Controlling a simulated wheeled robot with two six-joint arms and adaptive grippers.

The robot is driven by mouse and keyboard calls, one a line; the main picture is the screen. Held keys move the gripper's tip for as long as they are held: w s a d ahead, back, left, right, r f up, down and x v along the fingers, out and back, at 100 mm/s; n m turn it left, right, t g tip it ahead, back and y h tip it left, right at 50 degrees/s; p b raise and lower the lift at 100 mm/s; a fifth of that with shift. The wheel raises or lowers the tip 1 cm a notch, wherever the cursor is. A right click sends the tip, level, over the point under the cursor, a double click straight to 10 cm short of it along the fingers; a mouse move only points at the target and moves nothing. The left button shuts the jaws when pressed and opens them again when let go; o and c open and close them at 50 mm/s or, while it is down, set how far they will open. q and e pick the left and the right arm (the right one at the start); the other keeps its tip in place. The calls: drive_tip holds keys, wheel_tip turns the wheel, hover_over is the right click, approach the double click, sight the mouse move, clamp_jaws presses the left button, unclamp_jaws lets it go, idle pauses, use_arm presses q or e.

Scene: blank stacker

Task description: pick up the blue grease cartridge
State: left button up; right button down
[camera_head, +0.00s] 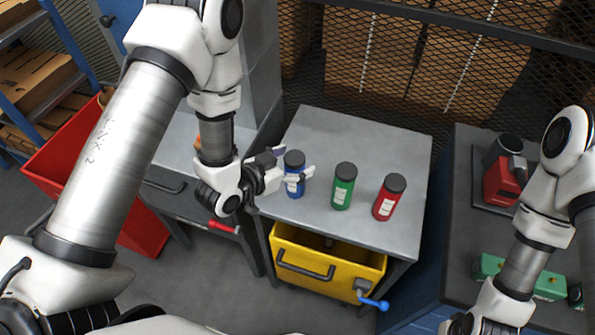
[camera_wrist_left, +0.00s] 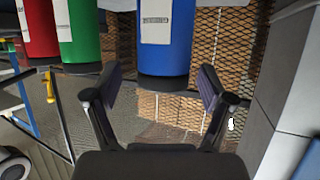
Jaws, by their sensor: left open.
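The blue grease cartridge (camera_head: 295,188) stands upright on the grey cabinet top, with a dark cap and a white label. In the left wrist view the blue cartridge (camera_wrist_left: 167,40) appears at the top centre, ahead of and between the spread fingers. My left gripper (camera_head: 289,165) is open at the cartridge's left side, with one finger crossing in front of it. In the wrist view my left gripper (camera_wrist_left: 160,78) holds nothing. I cannot tell whether a finger touches the cartridge. My right arm shows at the lower right, but its fingers are out of view.
A green cartridge (camera_head: 343,190) and a red cartridge (camera_head: 387,202) stand right of the blue one on the grey cabinet top (camera_head: 345,135). A yellow drawer (camera_head: 300,262) is below. A mesh wall (camera_head: 400,75) rises behind. A red bin (camera_head: 62,150) stands left.

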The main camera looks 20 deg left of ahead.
use_arm(q)
drive_tip(key=shift+w+d, duration=0.15)
drive_tip(key=shift+w, duration=0.25)
drive_tip(key=shift+f, duration=0.15)
clamp_jaws()
drive_tip(key=shift+w, duration=0.1)
